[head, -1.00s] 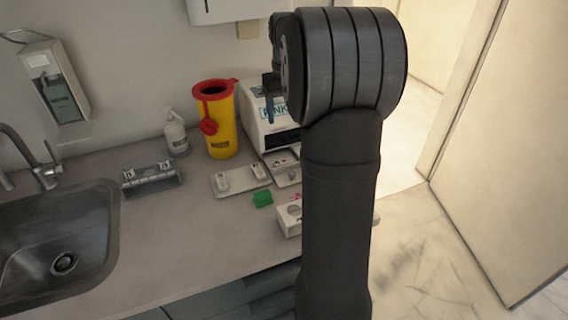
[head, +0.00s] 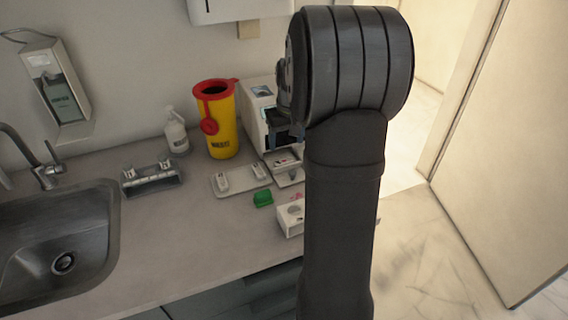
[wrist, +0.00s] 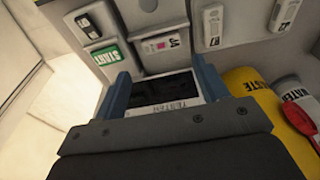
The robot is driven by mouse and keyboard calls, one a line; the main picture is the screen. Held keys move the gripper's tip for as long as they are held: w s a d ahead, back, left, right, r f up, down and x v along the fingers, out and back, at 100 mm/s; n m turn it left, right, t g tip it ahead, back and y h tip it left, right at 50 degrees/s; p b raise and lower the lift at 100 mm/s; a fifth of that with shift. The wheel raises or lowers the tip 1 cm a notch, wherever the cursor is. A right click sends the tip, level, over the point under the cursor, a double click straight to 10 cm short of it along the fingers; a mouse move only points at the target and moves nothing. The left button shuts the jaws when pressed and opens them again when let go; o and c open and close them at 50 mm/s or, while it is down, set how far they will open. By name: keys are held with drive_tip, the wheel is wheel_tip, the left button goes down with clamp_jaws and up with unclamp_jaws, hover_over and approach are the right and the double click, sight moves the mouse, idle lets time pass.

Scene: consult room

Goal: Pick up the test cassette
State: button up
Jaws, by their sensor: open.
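A white cassette with a pink label (wrist: 160,44) lies on a small tray in front of the tester; it also shows in the head view (head: 284,160). Two more white cassettes lie on a flat tray (head: 240,186) to its left, one at its left (head: 222,180) and one at its right (head: 260,171). I cannot tell which one the task means. The white tester (wrist: 175,108) has a dark front opening. My gripper (wrist: 160,82) is open, with its blue fingers apart above the tester, short of the pink-labelled cassette. Nothing shows held. My arm partly hides the gripper in the head view.
A rack (head: 152,177) sits near the sink (head: 60,240).

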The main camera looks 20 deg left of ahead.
sight(284, 160)
drive_tip(key=f, duration=0.5)
drive_tip(key=a+f, duration=0.1)
drive_tip(key=f, duration=0.2)
drive_tip(key=shift+w, duration=0.3)
drive_tip(key=c, duration=0.8)
drive_tip(key=shift+r, duration=0.15)
drive_tip(key=shift+r, duration=0.6)
wheel_tip(284, 160, up, 3)
drive_tip(key=shift+f, duration=0.1)
drive_tip(key=d+r, duration=0.2)
drive_tip(key=d, duration=0.2)
drive_tip(key=d+r, duration=0.2)
drive_tip(key=d, duration=0.1)
drive_tip(key=d+r, duration=0.2)
drive_tip(key=d, duration=0.2)
drive_tip(key=shift+s+d+r, duration=0.25)
drive_tip(key=shift+d+r, duration=0.1)
drive_tip(key=shift+r, duration=0.05)
